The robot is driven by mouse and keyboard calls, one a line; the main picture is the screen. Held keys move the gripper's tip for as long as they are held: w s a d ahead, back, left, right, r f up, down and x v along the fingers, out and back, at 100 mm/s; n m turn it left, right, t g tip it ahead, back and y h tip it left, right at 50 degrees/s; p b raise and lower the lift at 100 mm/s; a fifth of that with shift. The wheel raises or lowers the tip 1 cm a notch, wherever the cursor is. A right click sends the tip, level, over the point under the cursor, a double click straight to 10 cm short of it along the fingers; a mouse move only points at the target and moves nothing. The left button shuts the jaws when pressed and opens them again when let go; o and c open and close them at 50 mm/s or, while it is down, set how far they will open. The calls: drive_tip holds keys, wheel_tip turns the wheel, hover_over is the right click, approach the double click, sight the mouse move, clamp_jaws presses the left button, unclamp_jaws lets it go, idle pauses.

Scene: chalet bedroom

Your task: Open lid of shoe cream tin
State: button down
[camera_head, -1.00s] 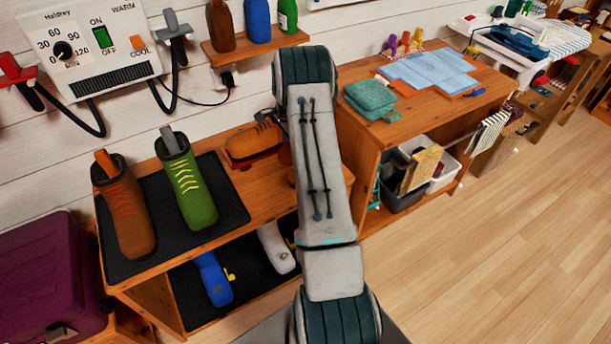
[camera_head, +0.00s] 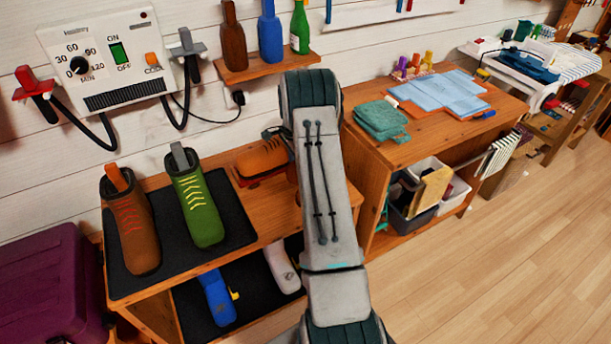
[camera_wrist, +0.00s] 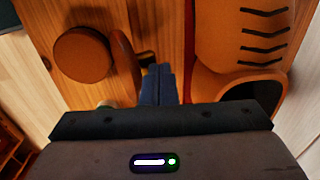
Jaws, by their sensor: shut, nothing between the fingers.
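In the wrist view, a round brown tin (camera_wrist: 82,54) sits on the wooden shelf top at the upper left. A brown disc-like piece (camera_wrist: 125,62), seen nearly edge-on, stands against its right side and looks like the lid, raised. My gripper (camera_wrist: 158,72) is shut and empty, its fingertips just right of that piece; whether they touch it I cannot tell. In the head view, my arm hides the tin and my fingertips.
An orange shoe (camera_wrist: 245,35) lies close right of my fingertips; it also shows in the head view (camera_head: 262,158). Brown (camera_head: 130,225) and green (camera_head: 197,205) boots stand on a black mat. A table with teal cloths (camera_head: 381,118) is to the right.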

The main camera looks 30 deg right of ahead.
drive_tip(key=w+r, duration=0.3)
drive_tip(key=r, duration=0.4)
drive_tip(key=w+r+p, duration=0.1)
drive_tip(key=w+r, duration=0.2)
drive_tip(key=r, duration=0.4)
drive_tip(key=shift+d, duration=0.15)
